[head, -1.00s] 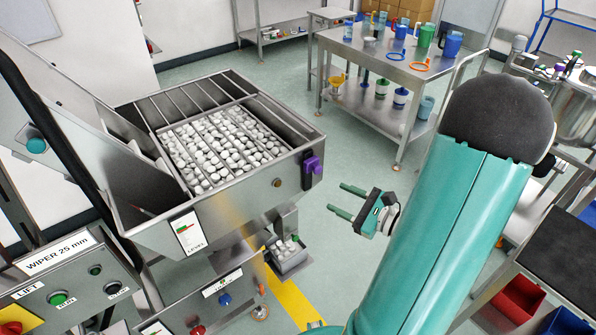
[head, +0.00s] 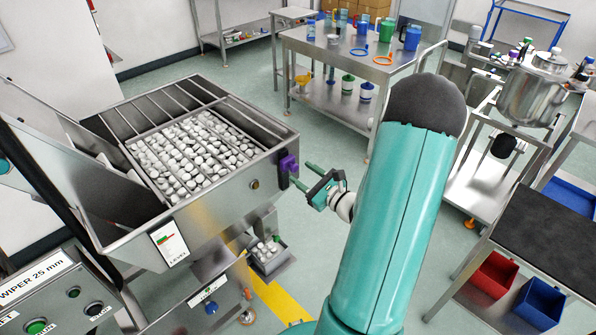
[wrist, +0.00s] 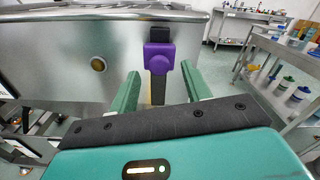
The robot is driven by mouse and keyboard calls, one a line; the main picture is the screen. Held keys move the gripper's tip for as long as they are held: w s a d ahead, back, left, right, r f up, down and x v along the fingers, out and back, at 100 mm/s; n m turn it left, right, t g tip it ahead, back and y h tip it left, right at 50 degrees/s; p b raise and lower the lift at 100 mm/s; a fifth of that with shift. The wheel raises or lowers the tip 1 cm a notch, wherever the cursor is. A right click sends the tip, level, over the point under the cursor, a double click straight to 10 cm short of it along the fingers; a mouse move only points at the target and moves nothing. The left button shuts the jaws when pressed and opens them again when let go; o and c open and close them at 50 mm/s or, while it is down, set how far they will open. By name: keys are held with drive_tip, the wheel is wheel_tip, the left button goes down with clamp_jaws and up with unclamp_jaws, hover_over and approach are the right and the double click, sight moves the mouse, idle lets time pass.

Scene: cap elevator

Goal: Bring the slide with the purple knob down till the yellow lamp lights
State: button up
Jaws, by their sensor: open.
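The purple knob (head: 288,163) sits on the right end of the steel hopper (head: 215,205), near the top of its wall. In the wrist view the knob (wrist: 159,57) is on a dark upright slide (wrist: 158,88), with a black block above it. A round amber lamp (wrist: 98,64) is on the same wall to the left; it looks dull, and also shows in the head view (head: 254,184). My gripper (head: 303,176) is open and empty, its fingers pointing at the knob. In the wrist view the fingers lie either side of the slide; contact cannot be told.
White caps fill the barred hopper. A small bin (head: 270,258) with caps is below it. A control panel (head: 60,300) is at lower left. A steel table (head: 330,52) with jugs stands behind.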

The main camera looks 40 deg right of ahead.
drive_tip(key=shift+w, duration=1.3)
clamp_jaws()
drive_tip(key=shift+f, duration=0.55)
unclamp_jaws()
drive_tip(key=s, duration=1.3)
drive_tip(key=shift+s, duration=0.4)
